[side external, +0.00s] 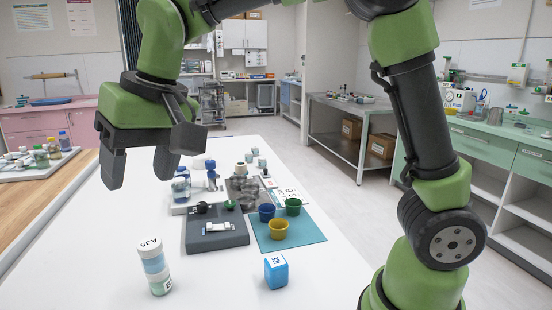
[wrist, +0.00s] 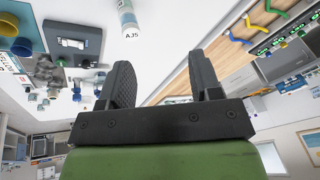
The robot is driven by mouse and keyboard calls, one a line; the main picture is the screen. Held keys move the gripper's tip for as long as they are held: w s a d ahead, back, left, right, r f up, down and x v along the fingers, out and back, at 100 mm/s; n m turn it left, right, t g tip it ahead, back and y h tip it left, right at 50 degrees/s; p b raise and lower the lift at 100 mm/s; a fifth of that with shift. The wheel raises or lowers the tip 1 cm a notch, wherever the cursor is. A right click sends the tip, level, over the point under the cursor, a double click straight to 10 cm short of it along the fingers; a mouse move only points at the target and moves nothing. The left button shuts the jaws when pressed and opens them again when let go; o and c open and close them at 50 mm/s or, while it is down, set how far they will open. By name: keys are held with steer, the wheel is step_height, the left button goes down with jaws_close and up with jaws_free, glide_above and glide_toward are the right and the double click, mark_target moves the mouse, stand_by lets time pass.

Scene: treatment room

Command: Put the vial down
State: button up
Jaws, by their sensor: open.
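The vial (side external: 155,267) is a small clear container with pale blue contents and white bands; one label reads "AJS". It stands upright on the white table (side external: 205,290), near the front left in the side view. It also shows at the top of the wrist view (wrist: 128,22), beyond the fingertips. My gripper (side external: 138,172) is open and empty, raised above and behind the vial and apart from it. Its two dark fingers are spread wide in the wrist view (wrist: 163,75), with nothing between them.
A blue labelled box (side external: 276,270) stands right of the vial. Behind are a dark grey device (side external: 217,240) and a teal mat (side external: 308,236) with blue, yellow and green cups. A wooden-edged surface (side external: 60,187) with a tray of bottles lies left. Table around the vial is clear.

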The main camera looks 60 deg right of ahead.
steer(key=s+d+m+t, duration=0.1)
steer(key=s+d, duration=0.4)
steer(key=s, duration=0.4)
steer(key=s+d+m+t, duration=0.1)
steer(key=s+d+t, duration=0.1)
steer(key=s+d, duration=0.3)
steer(key=s, duration=0.4)
steer(key=shift+d+r+t, duration=0.15)
steer(key=shift+r+t, duration=0.15)
